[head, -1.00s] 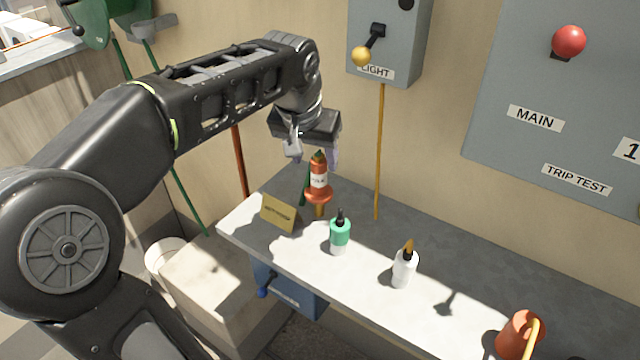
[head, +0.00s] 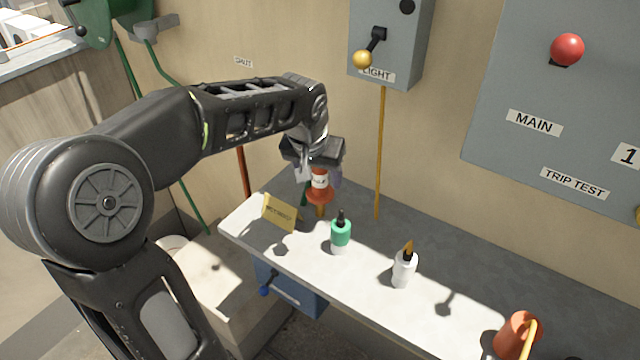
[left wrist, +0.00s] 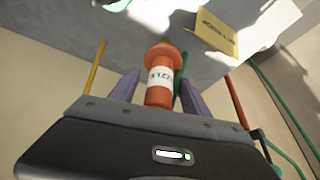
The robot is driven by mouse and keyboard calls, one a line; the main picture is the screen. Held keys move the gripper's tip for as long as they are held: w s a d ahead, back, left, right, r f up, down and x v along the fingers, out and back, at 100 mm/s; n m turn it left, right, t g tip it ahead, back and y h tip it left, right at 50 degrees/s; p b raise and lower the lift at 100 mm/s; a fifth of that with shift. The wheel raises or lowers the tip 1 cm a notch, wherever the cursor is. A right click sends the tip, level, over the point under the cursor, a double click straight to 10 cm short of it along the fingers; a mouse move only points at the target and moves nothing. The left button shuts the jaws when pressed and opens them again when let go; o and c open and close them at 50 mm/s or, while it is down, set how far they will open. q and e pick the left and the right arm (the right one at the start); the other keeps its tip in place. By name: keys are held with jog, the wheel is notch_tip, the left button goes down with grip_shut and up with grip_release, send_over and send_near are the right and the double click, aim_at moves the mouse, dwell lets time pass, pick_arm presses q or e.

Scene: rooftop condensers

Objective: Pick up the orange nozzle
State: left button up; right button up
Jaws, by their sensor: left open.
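The orange nozzle (head: 319,190) stands upright on the far left part of the shelf, with a white label round its middle. In the left wrist view the nozzle (left wrist: 160,88) sits between the two fingers. My left gripper (head: 318,179) is open and has come down over the nozzle from above, with a finger on either side. In the left wrist view the left gripper (left wrist: 158,90) shows a gap on each side of the nozzle. The nozzle's top is hidden by the gripper in the head view. My right gripper is not in view.
A yellow card (head: 280,213) stands just left of the nozzle. A green-topped bottle (head: 340,236), a white bottle (head: 403,270) and an orange can (head: 516,335) stand along the grey shelf (head: 450,263). The wall with the light switch box (head: 388,45) rises behind.

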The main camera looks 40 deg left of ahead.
pick_arm(q)
jog(key=shift+c, duration=0.5)
grip_shut()
dwell(0.4)
